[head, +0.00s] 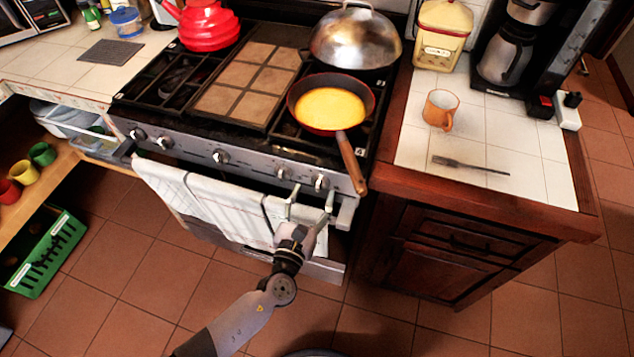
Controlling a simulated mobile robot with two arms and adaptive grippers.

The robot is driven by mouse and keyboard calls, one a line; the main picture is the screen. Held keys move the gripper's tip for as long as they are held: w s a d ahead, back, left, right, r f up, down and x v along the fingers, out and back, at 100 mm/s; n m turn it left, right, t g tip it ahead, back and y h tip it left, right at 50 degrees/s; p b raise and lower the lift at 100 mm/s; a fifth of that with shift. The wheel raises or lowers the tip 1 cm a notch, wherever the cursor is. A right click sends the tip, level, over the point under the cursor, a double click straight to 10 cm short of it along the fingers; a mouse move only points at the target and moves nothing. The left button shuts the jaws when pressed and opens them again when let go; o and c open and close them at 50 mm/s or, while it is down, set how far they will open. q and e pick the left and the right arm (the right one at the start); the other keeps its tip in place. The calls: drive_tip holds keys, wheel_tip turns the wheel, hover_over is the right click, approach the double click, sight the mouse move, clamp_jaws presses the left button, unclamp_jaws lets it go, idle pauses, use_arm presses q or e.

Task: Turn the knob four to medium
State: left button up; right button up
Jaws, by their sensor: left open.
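The stove's front panel (190,152) carries a row of several silver knobs, with no readable labels. Counted from the left, the fourth knob (283,172) sits below the pan, and another knob (321,182) is at the right end. I cannot read the setting of either. My left gripper (311,197) is open and empty, just in front of and below these two right-hand knobs. Its fingers point up toward the panel and appear apart from the knobs. My right gripper is not in view.
A pan (331,104) with yellow food has its wooden handle (351,163) sticking out past the panel, close to the right-end knob. A towel (205,203) hangs on the oven front. A red kettle (208,25) and domed lid (355,38) stand behind.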

sight(317, 185)
use_arm(q)
drive_tip(key=shift+x, duration=1.85)
drive_tip(key=shift+c, duration=0.5)
drive_tip(key=c, duration=1.1)
